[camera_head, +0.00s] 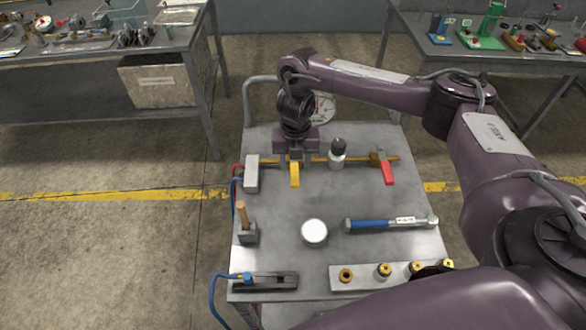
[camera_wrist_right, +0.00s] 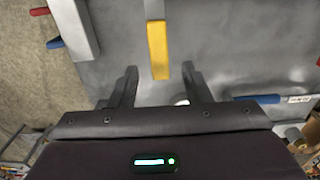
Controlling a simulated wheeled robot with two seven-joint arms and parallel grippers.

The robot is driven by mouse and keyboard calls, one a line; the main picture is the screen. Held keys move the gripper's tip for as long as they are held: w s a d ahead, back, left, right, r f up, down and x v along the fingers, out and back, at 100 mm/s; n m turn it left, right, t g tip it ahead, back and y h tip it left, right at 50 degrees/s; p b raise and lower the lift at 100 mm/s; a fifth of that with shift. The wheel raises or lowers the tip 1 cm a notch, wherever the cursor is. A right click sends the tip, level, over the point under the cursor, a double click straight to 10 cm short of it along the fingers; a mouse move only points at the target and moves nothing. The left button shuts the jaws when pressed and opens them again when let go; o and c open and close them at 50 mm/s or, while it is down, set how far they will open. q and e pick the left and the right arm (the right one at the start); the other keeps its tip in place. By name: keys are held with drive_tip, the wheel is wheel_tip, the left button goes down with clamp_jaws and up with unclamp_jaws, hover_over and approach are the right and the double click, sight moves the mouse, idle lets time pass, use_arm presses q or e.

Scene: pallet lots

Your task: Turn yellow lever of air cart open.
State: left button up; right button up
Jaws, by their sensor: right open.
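The air cart (camera_head: 275,215) is a grey metal table with a brass pipe (camera_head: 320,160) across its far part. The yellow lever (camera_head: 294,178) sticks out from the pipe toward the near side; it also shows in the right wrist view (camera_wrist_right: 159,48). My right gripper (camera_head: 296,162) points down over the pipe at the yellow lever. In the right wrist view my right gripper (camera_wrist_right: 159,72) is open, with the lever's end appearing between its two fingertips, touching neither. I cannot tell the height gap. My left gripper is not in view.
A red lever (camera_head: 387,173) and a dark-topped fitting (camera_head: 338,153) are right of the yellow lever. A grey block (camera_head: 252,174) is to its left. A blue-handled hammer (camera_head: 390,223), a white round piece (camera_head: 314,231) and a fittings strip (camera_head: 365,276) lie nearer.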

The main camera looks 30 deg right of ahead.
sight(295, 174)
wheel_tip(295, 174, down, 3)
drive_tip(key=shift+f, duration=0.1)
drive_tip(key=shift+w+f+b, duration=0.15)
drive_tip(key=shift+f+b, duration=0.2)
drive_tip(key=shift+f, duration=0.25)
drive_tip(key=c, duration=0.4)
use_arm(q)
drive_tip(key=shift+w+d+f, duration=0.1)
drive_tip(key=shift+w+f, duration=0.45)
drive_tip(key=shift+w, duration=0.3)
use_arm(e)
clamp_jaws()
